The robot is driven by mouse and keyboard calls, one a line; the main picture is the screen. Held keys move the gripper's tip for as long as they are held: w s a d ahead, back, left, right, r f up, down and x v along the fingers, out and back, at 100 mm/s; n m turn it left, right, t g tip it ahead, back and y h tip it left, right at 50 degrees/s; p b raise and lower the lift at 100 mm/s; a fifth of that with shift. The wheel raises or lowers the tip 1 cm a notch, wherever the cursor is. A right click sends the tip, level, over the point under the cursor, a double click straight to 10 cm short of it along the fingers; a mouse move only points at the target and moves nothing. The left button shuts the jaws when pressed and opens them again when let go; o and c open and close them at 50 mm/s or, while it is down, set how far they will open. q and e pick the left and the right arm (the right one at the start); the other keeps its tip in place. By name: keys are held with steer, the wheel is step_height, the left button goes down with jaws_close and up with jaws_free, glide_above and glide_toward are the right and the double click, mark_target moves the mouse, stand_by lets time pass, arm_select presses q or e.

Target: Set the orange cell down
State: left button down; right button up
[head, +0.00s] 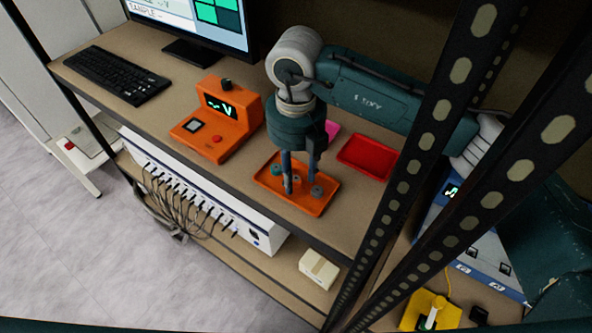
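My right gripper (300,187) points down over the orange tray (306,207) on the bench. Its two fingers are apart, with their tips low at the tray's floor. Small grey round pieces lie in the tray: one (277,170) left of the fingers, one (297,179) showing between them, and one (317,191) at the right. I cannot tell which is the orange cell, as they are too small. The fingers do not visibly press on any piece. My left gripper is not in view.
A red tray (368,157) and a partly hidden pink tray (332,129) lie behind. An orange tester (222,122) stands left, with a keyboard (115,75) and monitor (190,18) beyond. Black slotted posts (425,150) rise at right. A white cabled unit (200,185) sits below.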

mark_target(296, 178)
step_height(296, 178, up, 12)
steer(key=b, duration=0.3)
steer(key=shift+r, duration=0.15)
